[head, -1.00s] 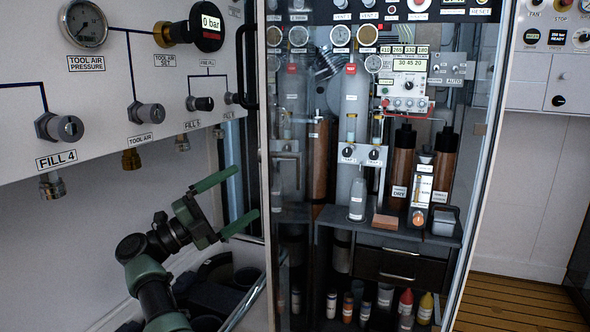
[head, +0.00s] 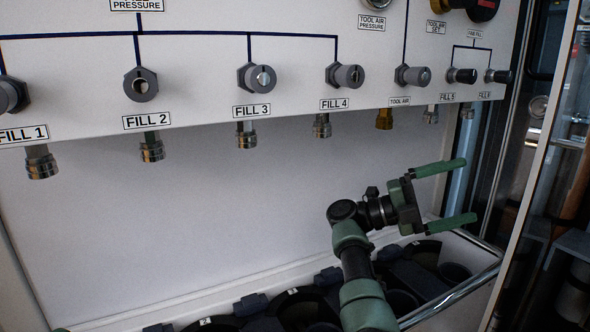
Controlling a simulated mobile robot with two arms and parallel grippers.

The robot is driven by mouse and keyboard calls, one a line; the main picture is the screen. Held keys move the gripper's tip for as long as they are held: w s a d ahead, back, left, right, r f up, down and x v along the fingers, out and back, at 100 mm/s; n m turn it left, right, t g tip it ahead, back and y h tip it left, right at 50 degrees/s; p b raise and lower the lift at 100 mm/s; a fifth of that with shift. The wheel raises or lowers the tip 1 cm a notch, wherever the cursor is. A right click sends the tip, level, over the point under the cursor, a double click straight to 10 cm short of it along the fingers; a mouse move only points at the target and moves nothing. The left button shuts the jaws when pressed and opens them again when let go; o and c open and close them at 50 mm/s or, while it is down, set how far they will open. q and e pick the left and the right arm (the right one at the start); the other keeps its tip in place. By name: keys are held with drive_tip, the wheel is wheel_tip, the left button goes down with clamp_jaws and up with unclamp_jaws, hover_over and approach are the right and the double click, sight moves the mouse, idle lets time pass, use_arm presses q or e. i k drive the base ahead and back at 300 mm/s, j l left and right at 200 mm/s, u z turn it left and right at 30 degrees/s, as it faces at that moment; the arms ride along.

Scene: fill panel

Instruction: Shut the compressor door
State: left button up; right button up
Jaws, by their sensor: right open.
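The compressor door shows only in part at the right edge of the head view, as a tall glass panel with a pale upright edge (head: 541,150). Most of it lies outside the picture, and I cannot tell how far it stands open. My right gripper (head: 466,192) is open and empty, with its two green fingers apart and pointing right. In the picture it is left of the door's pale edge, with a gap between, and touches nothing I can see. My left gripper is not in view.
The white fill panel (head: 200,75) with several knobs and hanging fittings spans the top. Below it stands a bin with dark round holders and a metal rail (head: 450,296), under and beside my right arm. The white wall (head: 220,220) behind is bare.

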sight(567, 117)
drive_tip(key=k+j, duration=0.7)
drive_tip(key=k, duration=0.1)
